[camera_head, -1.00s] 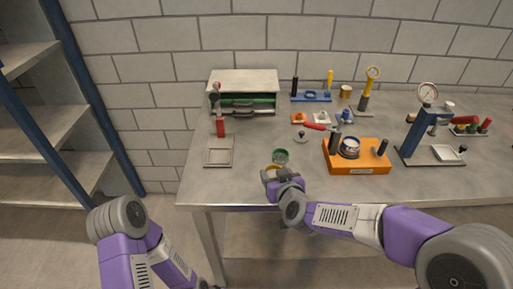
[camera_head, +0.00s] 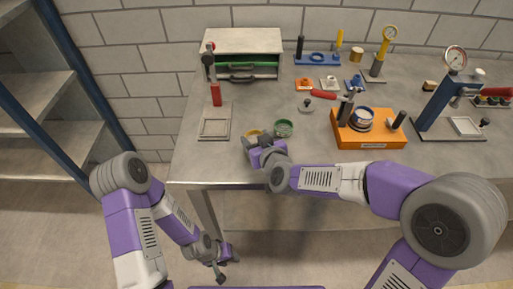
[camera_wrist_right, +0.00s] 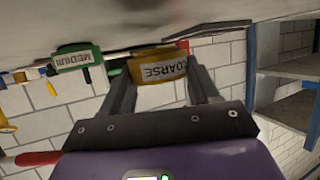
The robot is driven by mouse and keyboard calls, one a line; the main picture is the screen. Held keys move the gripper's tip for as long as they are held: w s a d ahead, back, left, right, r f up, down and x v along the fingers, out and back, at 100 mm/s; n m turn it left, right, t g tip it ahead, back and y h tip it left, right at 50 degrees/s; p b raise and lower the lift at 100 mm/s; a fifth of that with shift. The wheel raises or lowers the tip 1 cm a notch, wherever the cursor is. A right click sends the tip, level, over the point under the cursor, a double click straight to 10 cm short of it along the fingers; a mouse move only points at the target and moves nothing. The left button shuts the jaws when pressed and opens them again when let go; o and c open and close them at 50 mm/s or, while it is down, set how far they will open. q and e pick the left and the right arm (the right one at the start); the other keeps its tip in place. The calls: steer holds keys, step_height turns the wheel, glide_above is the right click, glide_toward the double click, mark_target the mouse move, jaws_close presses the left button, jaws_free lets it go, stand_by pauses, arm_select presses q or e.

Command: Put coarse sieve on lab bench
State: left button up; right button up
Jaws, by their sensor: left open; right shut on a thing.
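The coarse sieve is a yellow ring (camera_head: 254,133) over the front left part of the lab bench (camera_head: 196,165). I cannot tell whether the sieve touches the bench top. The green medium sieve (camera_head: 284,128) is just right of it, apart from it; it also shows in the wrist view (camera_wrist_right: 75,60). My left gripper (camera_head: 221,265) is open and empty, low in front of the bench.
An orange sieve stand (camera_head: 367,135) is to the right. A drawer cabinet (camera_head: 240,42) stands at the back. Bare bench lies left of and in front of the sieves.

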step_height(320, 180, down, 2)
steer(key=shift+w+f+b, duration=0.1)
steer(key=shift+f+b, duration=0.15)
steer(key=shift+b, duration=0.1)
arm_select(q)
steer(key=shift+w+f, duration=0.1)
steer(key=shift+f, duration=0.5)
arm_select(e)
steer(key=shift+r, duration=0.15)
steer(key=o, duration=1.1)
arm_select(q)
steer(key=shift+f, duration=0.1)
